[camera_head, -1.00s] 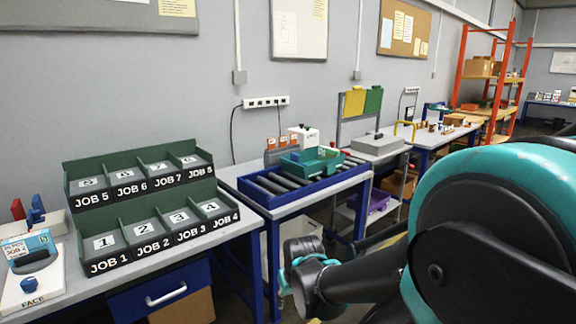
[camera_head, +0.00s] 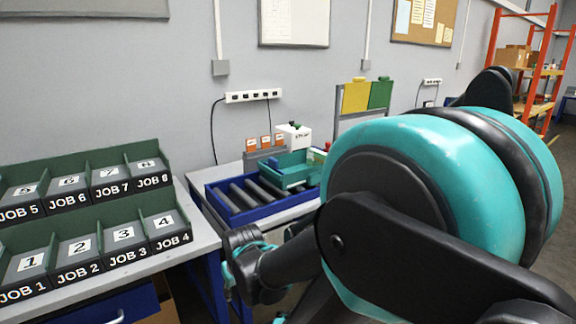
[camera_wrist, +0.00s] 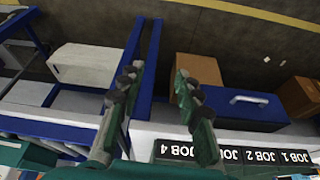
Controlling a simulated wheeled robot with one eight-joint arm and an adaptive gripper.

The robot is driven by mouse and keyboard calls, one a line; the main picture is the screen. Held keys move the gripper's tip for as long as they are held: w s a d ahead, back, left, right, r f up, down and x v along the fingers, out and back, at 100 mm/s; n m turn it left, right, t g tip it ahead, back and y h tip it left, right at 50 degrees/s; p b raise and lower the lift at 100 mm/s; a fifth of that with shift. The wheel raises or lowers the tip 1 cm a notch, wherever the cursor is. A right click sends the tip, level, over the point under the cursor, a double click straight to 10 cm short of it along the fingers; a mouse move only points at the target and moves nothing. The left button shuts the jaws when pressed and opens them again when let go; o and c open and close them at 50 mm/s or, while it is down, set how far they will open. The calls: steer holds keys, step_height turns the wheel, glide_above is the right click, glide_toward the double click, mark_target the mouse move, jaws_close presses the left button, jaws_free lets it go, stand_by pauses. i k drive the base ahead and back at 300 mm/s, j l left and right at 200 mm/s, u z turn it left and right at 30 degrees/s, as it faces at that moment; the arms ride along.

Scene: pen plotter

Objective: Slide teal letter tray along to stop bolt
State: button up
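The teal letter tray (camera_head: 290,170) sits on the dark rollers of a blue-framed roller conveyor (camera_head: 231,211) in the head view, toward its right part. My arm covers the conveyor's right end. I cannot make out the stop bolt clearly. My gripper (camera_wrist: 157,85) shows in the wrist view with its two fingers apart and nothing between them. It is over the gap between the benches, apart from the tray. Teal surfaces at the wrist view's bottom edge cannot be identified.
Green sorting bins (camera_head: 95,235) labelled JOB stand on the left bench. A white box (camera_head: 294,135) and orange-fronted holders (camera_head: 265,143) stand behind the tray. A blue drawer (camera_wrist: 240,105) and a pale box (camera_wrist: 85,65) lie below in the wrist view.

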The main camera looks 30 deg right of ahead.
mark_target(296, 168)
steer(key=i+l, duration=0.15)
steer(key=l, duration=0.3)
steer(key=i+l, duration=0.1)
steer(key=l, duration=0.35)
steer(key=i+l, duration=0.15)
steer(key=l, duration=0.3)
steer(key=i+l+u, duration=0.1)
steer(key=l, duration=0.35)
steer(key=i+l, duration=0.15)
steer(key=l, duration=0.3)
steer(key=i+l, duration=0.15)
steer(key=l, duration=0.3)
steer(key=i+l, duration=0.1)
steer(key=l, duration=0.35)
steer(key=u, duration=0.05)
